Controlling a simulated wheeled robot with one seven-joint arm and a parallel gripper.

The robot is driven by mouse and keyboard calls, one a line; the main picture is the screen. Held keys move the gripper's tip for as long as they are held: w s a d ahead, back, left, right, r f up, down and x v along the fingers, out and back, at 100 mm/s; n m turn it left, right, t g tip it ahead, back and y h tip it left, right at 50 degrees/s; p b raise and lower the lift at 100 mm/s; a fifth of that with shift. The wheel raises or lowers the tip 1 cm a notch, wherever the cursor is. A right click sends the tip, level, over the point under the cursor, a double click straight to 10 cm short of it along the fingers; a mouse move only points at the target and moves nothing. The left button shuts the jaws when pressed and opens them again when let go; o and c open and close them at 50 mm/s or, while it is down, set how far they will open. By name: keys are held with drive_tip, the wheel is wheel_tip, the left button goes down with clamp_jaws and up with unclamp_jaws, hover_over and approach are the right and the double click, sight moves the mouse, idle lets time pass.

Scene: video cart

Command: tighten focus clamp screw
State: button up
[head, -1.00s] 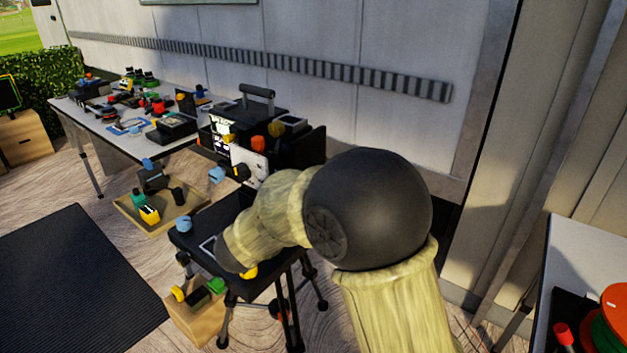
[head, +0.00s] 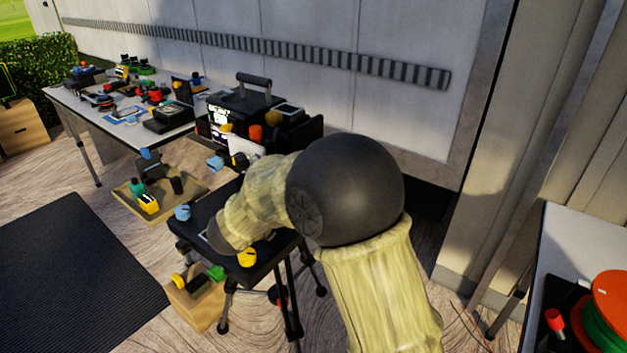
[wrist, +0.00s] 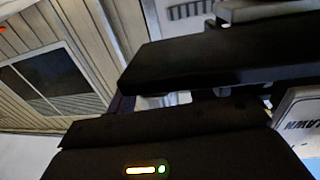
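A small black stand table (head: 272,262) carries a blue knob (head: 183,212) at its left corner and a yellow knob (head: 247,257) at its front edge. Behind it, black video equipment (head: 240,105) bears an orange knob (head: 255,133) and a yellow knob (head: 272,119). A blue knob (head: 215,163) sits beside a white panel. I cannot tell which knob is the focus clamp screw. My arm reaches over the stand table and hides part of it. My gripper's fingers are not clear in the head view. The wrist view shows dark blocks close up, with no clear fingertips.
A long table (head: 75,105) full of gear stands at the back left. A tan tray (head: 160,208) and a wooden crate (head: 200,305) lie on the floor. A dark mat (head: 70,270) is clear. A white table (head: 585,235) with an orange reel (head: 612,295) is at right.

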drive_tip(key=shift+s+a, duration=0.1)
drive_tip(key=v, duration=1.7)
drive_tip(key=shift+a, duration=0.1)
